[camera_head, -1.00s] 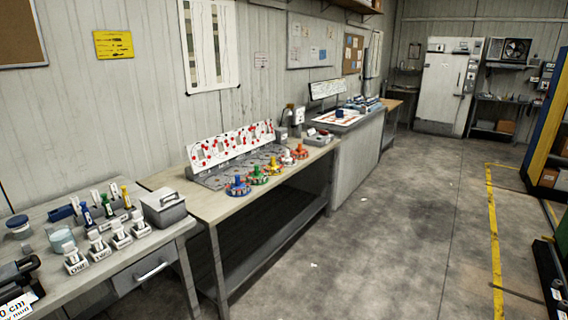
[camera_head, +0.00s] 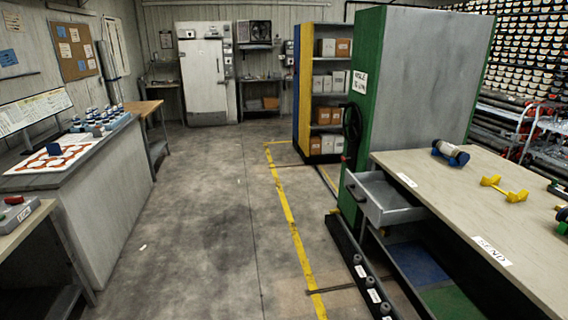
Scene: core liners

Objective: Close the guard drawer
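A grey drawer (camera_head: 402,216) juts out from under the wooden-topped bench (camera_head: 470,185) at the right. It is pulled open toward the aisle, and its inside looks empty. My gripper is not in view.
A green-edged grey cabinet (camera_head: 415,80) with a dark handwheel (camera_head: 352,127) stands just behind the drawer. A low dark rail (camera_head: 362,268) with small knobs lies on the floor before the bench.

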